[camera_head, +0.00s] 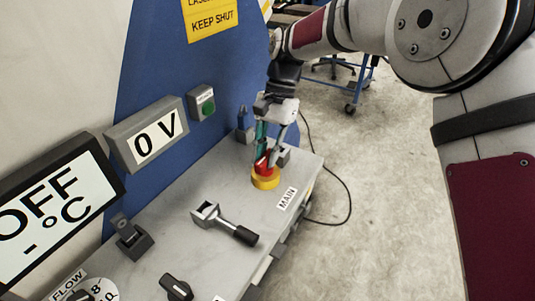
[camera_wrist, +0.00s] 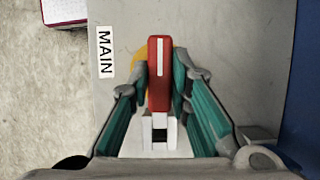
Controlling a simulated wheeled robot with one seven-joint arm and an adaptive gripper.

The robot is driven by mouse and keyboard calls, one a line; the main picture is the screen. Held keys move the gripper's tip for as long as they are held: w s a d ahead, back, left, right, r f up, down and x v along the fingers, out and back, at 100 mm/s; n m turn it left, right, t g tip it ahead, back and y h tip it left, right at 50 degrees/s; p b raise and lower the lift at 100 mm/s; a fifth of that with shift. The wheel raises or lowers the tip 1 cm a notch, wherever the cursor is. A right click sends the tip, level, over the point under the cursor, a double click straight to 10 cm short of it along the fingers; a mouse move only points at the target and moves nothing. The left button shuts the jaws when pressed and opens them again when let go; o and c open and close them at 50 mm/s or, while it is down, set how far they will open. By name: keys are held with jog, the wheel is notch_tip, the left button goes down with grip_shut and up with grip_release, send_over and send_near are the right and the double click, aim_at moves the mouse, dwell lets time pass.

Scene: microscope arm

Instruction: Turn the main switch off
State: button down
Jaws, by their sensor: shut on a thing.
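The main switch has a red handle (camera_head: 263,166) on a round yellow base (camera_head: 265,180), beside a MAIN label (camera_head: 287,198) on the grey panel. In the wrist view the red handle (camera_wrist: 159,75) with its white line stands between my fingers, the line running up and down the picture. Part of the yellow base (camera_wrist: 178,58) shows behind it. My gripper (camera_head: 267,157) reaches down from above, with its fingers on both sides of the handle and shut on it. In the wrist view my gripper (camera_wrist: 160,85) has a teal finger at each side. The fingers partly hide the handle in the head view.
On the same panel stand a lever with a black grip (camera_head: 225,221), a black knob (camera_head: 176,287) and a small toggle block (camera_head: 132,238). Displays reading 0 V (camera_head: 156,137) and OFF (camera_head: 55,200) are on the left wall, with a green button (camera_head: 207,106). Open floor lies right.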

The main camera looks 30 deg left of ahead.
dwell(0.5)
jog(key=c, duration=1.5)
grip_release()
jog(key=v, duration=1.2)
